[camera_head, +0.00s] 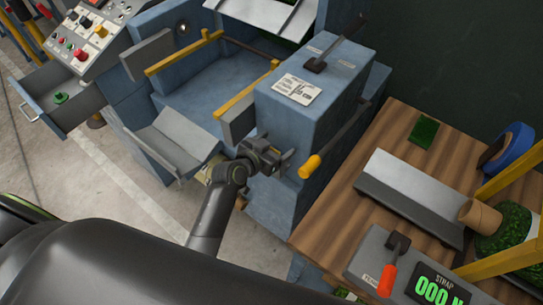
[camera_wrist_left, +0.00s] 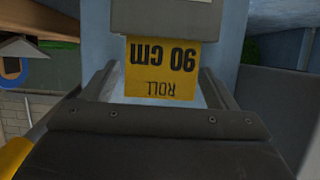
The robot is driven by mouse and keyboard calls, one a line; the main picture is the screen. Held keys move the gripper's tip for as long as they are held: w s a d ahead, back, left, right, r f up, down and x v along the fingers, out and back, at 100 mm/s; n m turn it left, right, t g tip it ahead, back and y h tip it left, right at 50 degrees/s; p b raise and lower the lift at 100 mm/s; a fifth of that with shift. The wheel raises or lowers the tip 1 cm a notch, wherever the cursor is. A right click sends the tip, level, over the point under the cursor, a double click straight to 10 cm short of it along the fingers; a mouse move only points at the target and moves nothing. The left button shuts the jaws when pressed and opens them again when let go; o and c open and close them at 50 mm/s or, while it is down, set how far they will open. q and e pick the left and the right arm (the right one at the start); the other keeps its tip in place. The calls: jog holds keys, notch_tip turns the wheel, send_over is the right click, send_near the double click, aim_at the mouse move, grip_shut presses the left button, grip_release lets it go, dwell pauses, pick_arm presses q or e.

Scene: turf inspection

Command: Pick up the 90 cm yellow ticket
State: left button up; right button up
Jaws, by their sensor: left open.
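The yellow ticket (camera_wrist_left: 163,72) hangs from a grey housing (camera_wrist_left: 165,16) in the left wrist view. It reads "90 cm" and "ROLL" upside down. I cannot make it out in the head view. My left gripper (camera_head: 272,158) is open beside the blue machine (camera_head: 310,105), below a grey box (camera_head: 238,120) on its front. In the left wrist view its fingers (camera_wrist_left: 158,76) stand on either side of the ticket, apart from each other. I cannot tell how deep the ticket sits between them. My right gripper is not in view.
A wooden bench (camera_head: 335,215) at the right carries a grey metal block (camera_head: 410,195) and a strap gauge (camera_head: 440,288). A grey sloped chute (camera_head: 180,140) lies to the left, and an open drawer (camera_head: 60,100) farther left.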

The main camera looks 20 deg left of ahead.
pick_arm(q)
jog(key=shift+c, duration=0.3)
jog(key=c, duration=1)
jog(key=shift+r, duration=0.1)
